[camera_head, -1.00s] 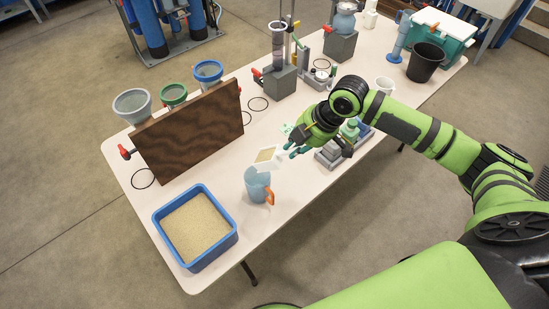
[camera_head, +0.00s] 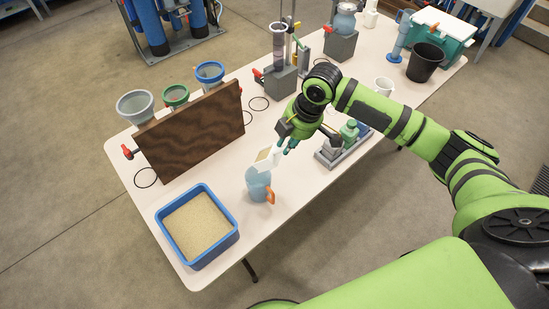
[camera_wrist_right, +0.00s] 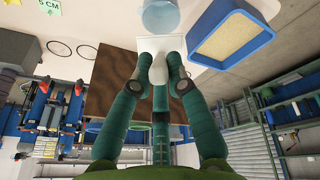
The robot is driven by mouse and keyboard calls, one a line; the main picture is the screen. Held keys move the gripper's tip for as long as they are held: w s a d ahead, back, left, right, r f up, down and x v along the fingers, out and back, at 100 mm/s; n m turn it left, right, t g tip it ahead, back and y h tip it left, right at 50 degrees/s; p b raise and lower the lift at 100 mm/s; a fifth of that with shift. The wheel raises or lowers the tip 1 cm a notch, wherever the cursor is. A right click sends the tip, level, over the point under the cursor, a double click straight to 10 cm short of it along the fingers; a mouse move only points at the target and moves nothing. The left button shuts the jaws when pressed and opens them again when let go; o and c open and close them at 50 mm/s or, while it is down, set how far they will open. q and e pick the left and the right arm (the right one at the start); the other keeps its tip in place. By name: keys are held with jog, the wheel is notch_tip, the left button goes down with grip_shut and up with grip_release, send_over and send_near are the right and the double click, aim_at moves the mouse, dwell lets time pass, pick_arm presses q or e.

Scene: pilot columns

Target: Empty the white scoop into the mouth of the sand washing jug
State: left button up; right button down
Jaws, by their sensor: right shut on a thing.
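The white scoop (camera_head: 267,158) is held by my right gripper (camera_head: 287,146), with sand-coloured material showing in it. The scoop is just above and beside the mouth of the light blue jug (camera_head: 258,184), which has an orange handle and stands upright on the table. In the right wrist view the gripper's fingers (camera_wrist_right: 160,75) are shut on the scoop (camera_wrist_right: 162,47), and the jug (camera_wrist_right: 160,16) shows just beyond the scoop's edge. Whether any sand is falling cannot be told. My left gripper is not in view.
A blue tub of sand (camera_head: 227,248) stands left of the jug. A dark wooden board (camera_head: 190,135) stands behind it, with several funnels at its back. Bare table surrounds the jug.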

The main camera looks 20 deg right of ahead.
dwell(0.5)
jog(key=shift+w+a+r+g+h, duration=0.3)
jog(key=shift+w+a+r+h, duration=0.15)
jog(key=shift+a, duration=0.15)
jog(key=shift+w+a+g+h, duration=0.35)
jog(key=shift+a+g, duration=0.05)
jog(key=shift+s+d+r, duration=0.1)
jog(key=shift+d, duration=0.05)
dwell(0.9)
